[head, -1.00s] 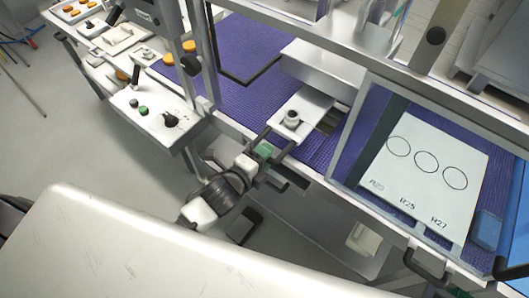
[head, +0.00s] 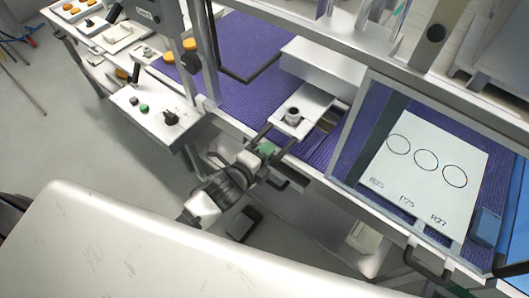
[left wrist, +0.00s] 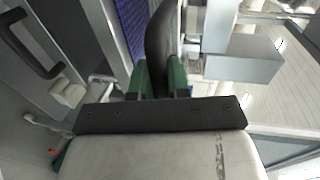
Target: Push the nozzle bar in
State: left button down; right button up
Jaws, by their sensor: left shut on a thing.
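The nozzle bar looks to be the pale plate (head: 306,103) with a short round nozzle (head: 292,115) on it, lying at the front edge of the purple bed. Two dark rods run from it toward a dark handle at the front. My left gripper (head: 265,150), with green fingertips, is at this handle. In the left wrist view, the green fingers of my left gripper (left wrist: 163,80) are shut on the dark handle (left wrist: 163,38), one on each side. The fingers hide part of it. My right gripper is not in view.
A control panel (head: 152,115) with knobs stands left of the bed. A grey box (head: 322,67) is behind the plate. On the right, a framed bay holds a white sheet (head: 428,168) with three circles. A blue block (head: 487,228) lies beside it.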

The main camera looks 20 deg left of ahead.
aim_at(302, 111)
pick_arm(q)
jog(key=r+b+x, duration=0.1)
jog(key=x, duration=0.4)
jog(key=r+b+x, duration=0.1)
jog(key=x, duration=0.4)
jog(key=r+b+x, duration=0.1)
jog(key=x, duration=0.5)
jog(key=shift+w+r, duration=0.15)
jog(key=shift+w, duration=0.25)
jog(key=shift+w+d+b, duration=0.1)
jog(key=shift+w+b, duration=0.05)
jog(key=shift+b, duration=0.15)
jog(key=shift+r, duration=0.15)
jog(key=c, duration=1.3)
grip_release()
jog(key=shift+o, duration=1)
jog(key=shift+w+d, duration=0.1)
jog(key=shift+w, duration=0.1)
jog(key=shift+s, duration=0.1)
jog(key=b+v, duration=0.1)
jog(key=v, duration=0.9)
jog(key=shift+s, duration=0.3)
